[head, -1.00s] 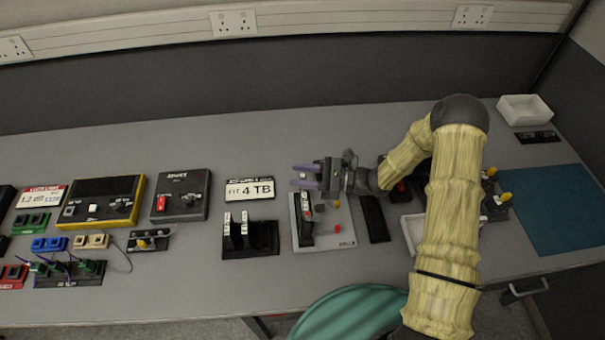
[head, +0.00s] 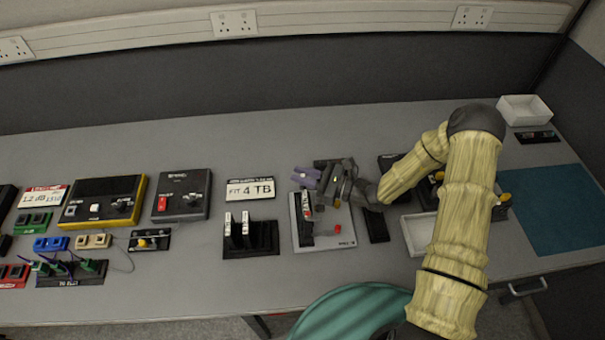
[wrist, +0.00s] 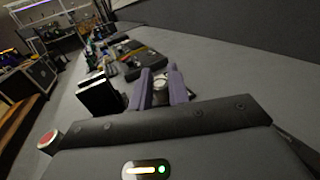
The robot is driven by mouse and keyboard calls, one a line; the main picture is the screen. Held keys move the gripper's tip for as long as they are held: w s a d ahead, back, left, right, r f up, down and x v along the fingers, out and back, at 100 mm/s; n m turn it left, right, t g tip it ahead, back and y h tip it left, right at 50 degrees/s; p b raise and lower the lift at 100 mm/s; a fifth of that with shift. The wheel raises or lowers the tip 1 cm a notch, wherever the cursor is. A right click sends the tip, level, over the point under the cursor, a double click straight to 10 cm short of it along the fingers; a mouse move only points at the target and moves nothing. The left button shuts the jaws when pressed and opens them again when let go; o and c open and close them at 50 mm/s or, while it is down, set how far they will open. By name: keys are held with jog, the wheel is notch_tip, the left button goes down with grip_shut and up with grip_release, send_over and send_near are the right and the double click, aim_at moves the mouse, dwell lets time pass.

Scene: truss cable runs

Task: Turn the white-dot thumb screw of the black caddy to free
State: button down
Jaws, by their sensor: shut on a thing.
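My gripper (head: 306,178) has purple fingers and is over the upper left of a light grey board (head: 322,240). The wrist view shows its two fingers (wrist: 161,90) closed around a small round pale piece (wrist: 160,83), which looks like the thumb screw. Its white dot cannot be made out. A black caddy (head: 305,233) with a red-and-white strip stands on the left of the board, just below the fingers in the head view. My gripper and wrist hide its upper end and part of the board.
A red knob (head: 337,229) sits on the board's right. A black two-slot holder (head: 262,238) with white-labelled upright pieces stands to the left, below a "FIT 4 TB" sign (head: 250,189). A white tray (head: 417,235) lies right. The table behind the sign is clear.

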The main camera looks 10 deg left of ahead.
jog(key=shift+m+t+h+p, duration=0.5)
jog(key=shift+m+t, duration=0.4)
jog(key=shift+t, duration=0.45)
jog(key=shift+m+t+h+p, duration=0.45)
jog(key=shift+m+t, duration=0.45)
jog(key=shift+t, duration=0.45)
jog(key=c, duration=1.4)
grip_release()
jog(key=shift+o, duration=0.2)
jog(key=b+v, duration=0.4)
jog(key=v, duration=1.3)
jog(key=shift+d, duration=0.2)
jog(key=shift+s, duration=0.15)
